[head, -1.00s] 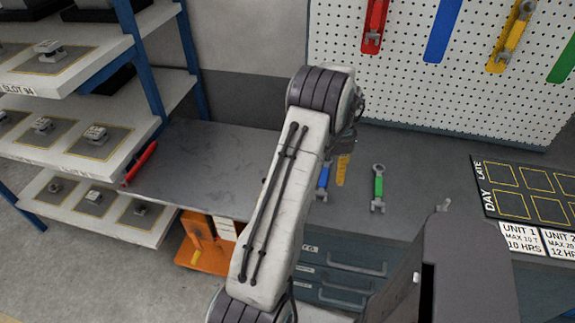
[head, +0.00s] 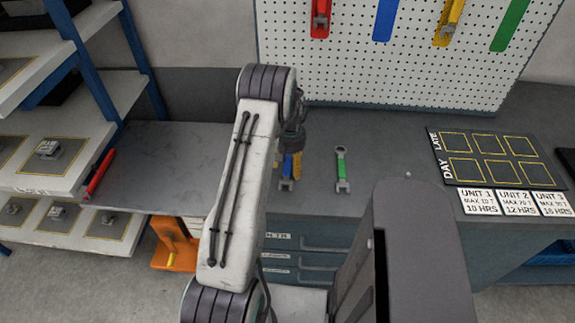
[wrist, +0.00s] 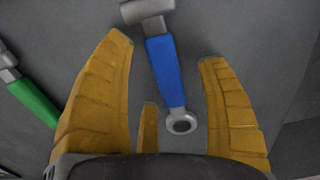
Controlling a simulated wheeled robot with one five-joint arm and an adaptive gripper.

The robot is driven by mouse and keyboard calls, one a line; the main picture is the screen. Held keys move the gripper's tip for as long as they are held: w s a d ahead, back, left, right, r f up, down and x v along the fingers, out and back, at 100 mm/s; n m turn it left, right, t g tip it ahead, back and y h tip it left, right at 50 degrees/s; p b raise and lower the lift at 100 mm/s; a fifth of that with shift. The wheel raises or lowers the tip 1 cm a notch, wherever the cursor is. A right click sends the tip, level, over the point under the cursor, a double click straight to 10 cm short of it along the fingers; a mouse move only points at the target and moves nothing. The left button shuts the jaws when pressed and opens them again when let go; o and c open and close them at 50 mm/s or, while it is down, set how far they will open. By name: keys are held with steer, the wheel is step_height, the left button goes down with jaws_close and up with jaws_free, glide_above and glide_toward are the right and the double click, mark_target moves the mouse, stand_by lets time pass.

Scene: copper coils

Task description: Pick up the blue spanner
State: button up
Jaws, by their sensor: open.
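The blue spanner (head: 287,167) lies on the grey bench top, partly hidden by my arm and gripper in the head view. In the wrist view the blue spanner (wrist: 165,72) lies between my yellow fingers, its ring end toward my palm and its open-jaw head at the top edge. My gripper (wrist: 163,52) is open around the blue handle, with a gap on both sides. In the head view only a bit of my gripper (head: 297,166) shows. I cannot tell its exact height above the bench.
A green spanner (head: 341,168) lies to the right on the bench. A pegboard (head: 420,60) stands behind with red, blue, yellow and green strips; the blue and green ones look empty. A black board (head: 495,158) lies at right. Shelves (head: 60,150) and a red-handled tool (head: 99,173) are at left.

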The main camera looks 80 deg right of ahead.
steer(key=shift+f, duration=0.4)
jaws_close()
stand_by(0.5)
